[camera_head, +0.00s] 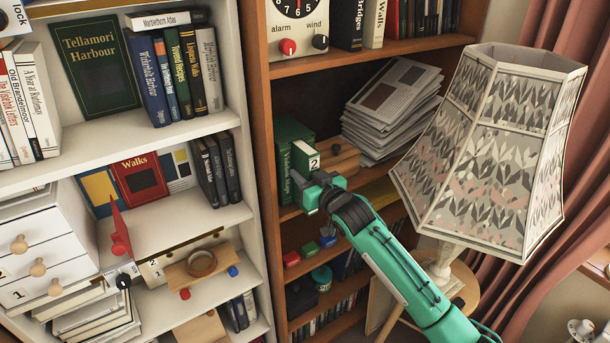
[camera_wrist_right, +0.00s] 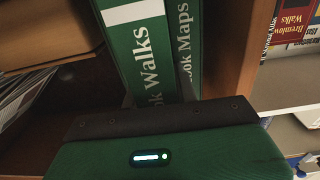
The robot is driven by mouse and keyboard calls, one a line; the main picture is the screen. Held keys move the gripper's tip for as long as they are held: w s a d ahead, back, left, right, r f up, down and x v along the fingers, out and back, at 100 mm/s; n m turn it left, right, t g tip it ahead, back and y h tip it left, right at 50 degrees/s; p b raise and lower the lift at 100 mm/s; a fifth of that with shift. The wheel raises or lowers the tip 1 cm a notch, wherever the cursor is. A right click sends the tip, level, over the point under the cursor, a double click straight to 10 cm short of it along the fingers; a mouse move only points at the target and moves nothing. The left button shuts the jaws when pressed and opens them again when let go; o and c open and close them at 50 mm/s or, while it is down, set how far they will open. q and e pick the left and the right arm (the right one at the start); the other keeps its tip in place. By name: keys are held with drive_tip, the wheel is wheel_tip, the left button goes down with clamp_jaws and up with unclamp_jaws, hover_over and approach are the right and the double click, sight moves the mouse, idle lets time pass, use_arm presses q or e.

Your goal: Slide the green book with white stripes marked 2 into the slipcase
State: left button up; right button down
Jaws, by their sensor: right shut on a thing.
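The green book (camera_head: 304,157) with white stripes and a 2 on its spine stands upright on a shelf of the brown bookcase. Its spine, lettered "Walks", shows large in the right wrist view (camera_wrist_right: 150,62). My right gripper (camera_head: 309,188) is shut on the lower part of this book, its fingers at both sides of the spine. A green box-like thing (camera_head: 292,127), probably the slipcase, stands behind and left of it. A second green book lettered "Maps" (camera_wrist_right: 187,45) stands beside it. How deep the book sits is hidden. My left gripper is not in view.
A pile of papers (camera_head: 391,105) and a wooden object (camera_head: 338,160) lie right of the book. A large lamp (camera_head: 500,150) stands close to my right arm. The bookcase's upright side (camera_head: 262,150) is close on the left.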

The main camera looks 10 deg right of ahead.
drive_tip(key=shift+r, duration=0.15)
drive_tip(key=c, duration=1)
unclamp_jaws()
drive_tip(key=shift+o, duration=0.5)
drive_tip(key=shift+f, duration=0.2)
drive_tip(key=o, duration=0.4)
drive_tip(key=shift+a, duration=0.1)
drive_tip(key=shift+r, duration=0.15)
